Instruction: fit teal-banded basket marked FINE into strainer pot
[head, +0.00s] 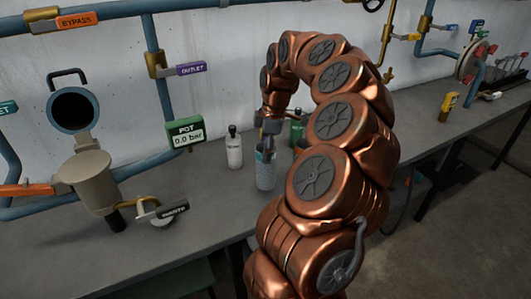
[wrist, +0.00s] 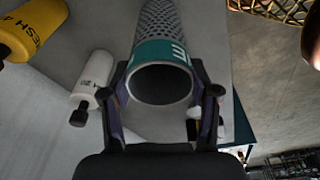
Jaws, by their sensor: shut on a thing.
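The pot's inside is hidden.
A white bottle (head: 234,150) stands just left of the basket, and a green one (head: 297,134) behind my arm. A POT display (head: 186,133) reads 0.0 bar. An orange handle (head: 28,190) and a dark-labelled lever (head: 172,211) flank the pot. The bench between is mostly clear.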

